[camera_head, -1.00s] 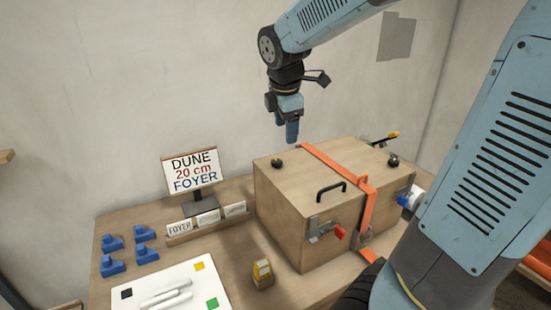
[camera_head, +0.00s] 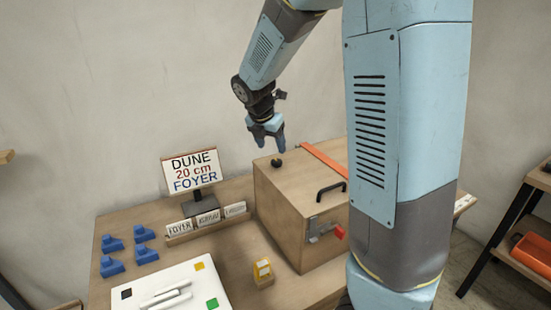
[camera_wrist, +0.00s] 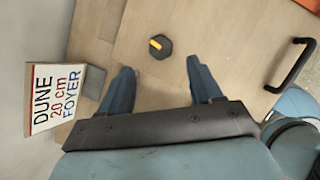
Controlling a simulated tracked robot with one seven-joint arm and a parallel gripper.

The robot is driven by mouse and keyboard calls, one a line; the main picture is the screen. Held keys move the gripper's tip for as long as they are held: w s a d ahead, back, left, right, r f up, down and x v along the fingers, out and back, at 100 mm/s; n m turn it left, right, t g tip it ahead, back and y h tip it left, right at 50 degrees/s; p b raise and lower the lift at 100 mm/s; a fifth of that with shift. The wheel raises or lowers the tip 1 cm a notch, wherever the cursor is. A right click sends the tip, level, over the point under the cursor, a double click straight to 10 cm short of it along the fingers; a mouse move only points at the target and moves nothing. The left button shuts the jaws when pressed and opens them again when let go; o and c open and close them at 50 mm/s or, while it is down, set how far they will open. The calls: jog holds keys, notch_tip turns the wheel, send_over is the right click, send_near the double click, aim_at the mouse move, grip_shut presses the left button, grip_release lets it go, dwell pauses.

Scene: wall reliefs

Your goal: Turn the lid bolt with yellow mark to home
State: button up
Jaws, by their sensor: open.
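The lid bolt with a yellow mark (camera_wrist: 164,51) is a dark, many-sided knob on the wooden box lid (camera_wrist: 215,30). In the wrist view its yellow bar points to the upper left. In the head view the bolt (camera_head: 277,163) shows as a small black knob near the lid's left corner; its mark is too small to see. My gripper (camera_head: 269,144) is open and empty above the bolt. In the wrist view my gripper (camera_wrist: 160,66) has its fingers apart, with the bolt just beyond the gap between the tips. No home mark can be made out.
A black handle (camera_head: 331,190) and an orange strap (camera_head: 323,159) are on the lid. A red-tipped latch (camera_head: 325,230) is on the front. A sign (camera_head: 192,172) stands left of the box. My arm hides the box's right side.

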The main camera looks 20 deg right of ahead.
aim_at(276, 161)
jog(key=shift+x, duration=3.45)
jog(key=shift+s, duration=0.1)
jog(key=shift+c, duration=0.2)
jog(key=c, duration=0.9)
jog(key=shift+d, duration=0.1)
jog(key=shift+c, duration=0.5)
